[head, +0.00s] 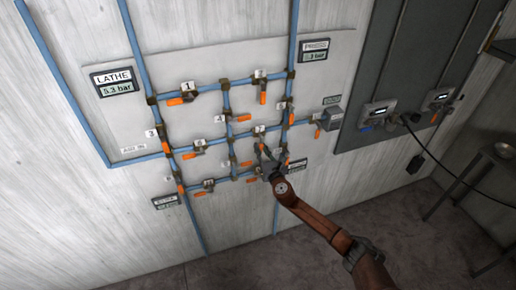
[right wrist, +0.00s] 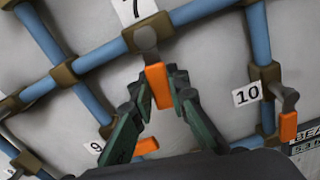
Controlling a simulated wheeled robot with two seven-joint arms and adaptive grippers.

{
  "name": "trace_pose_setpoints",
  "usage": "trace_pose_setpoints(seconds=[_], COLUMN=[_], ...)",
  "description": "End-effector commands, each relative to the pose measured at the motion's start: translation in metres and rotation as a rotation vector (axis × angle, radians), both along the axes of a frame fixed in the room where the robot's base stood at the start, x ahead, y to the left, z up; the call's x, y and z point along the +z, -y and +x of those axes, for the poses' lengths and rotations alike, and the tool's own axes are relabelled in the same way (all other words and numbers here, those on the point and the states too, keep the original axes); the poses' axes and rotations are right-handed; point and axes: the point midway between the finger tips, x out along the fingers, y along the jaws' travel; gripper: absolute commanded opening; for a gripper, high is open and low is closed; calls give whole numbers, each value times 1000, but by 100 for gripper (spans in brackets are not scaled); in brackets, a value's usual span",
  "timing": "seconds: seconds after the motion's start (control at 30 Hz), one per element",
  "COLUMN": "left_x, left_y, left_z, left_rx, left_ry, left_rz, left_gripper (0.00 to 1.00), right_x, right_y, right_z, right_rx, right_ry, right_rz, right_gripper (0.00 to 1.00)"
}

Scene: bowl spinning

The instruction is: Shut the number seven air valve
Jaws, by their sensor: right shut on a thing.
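The number seven valve (right wrist: 146,38) sits on a blue pipe under a white "7" label (right wrist: 135,10) in the right wrist view. Its orange handle (right wrist: 158,88) points down, across the run of the pipe. My right gripper (right wrist: 158,76) is shut on this handle, with one dark green finger on each side. In the head view my right gripper (head: 270,158) is up against the pipe panel, just below the number seven label (head: 259,128), and it hides much of the handle. My left gripper is not in view.
Several other orange-handled valves share the blue pipe grid. The number ten valve (right wrist: 285,105) is close on the right, and another orange handle (right wrist: 146,146) is close below my fingers. Grey cabinets (head: 390,75) and a dark cable (head: 440,162) are at the right.

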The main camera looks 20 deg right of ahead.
Motion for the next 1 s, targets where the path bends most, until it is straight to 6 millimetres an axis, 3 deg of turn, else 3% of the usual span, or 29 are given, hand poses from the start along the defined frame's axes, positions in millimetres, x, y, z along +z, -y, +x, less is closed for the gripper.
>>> trace_pose_setpoints(seconds=[0.37,0.9,0.93,1.0], left_x=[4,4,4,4], left_y=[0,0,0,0], left_z=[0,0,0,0], left_rx=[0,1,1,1], left_ry=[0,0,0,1], left_rz=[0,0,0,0], left_gripper=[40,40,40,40], right_x=[-2,-3,-3,-3], right_y=[8,10,10,10], right_z=[0,0,0,0], right_rx=[0,-1,-1,-1], right_ry=[2,4,4,4], right_rz=[-156,-182,-182,-181], right_gripper=[0,0,16,21])
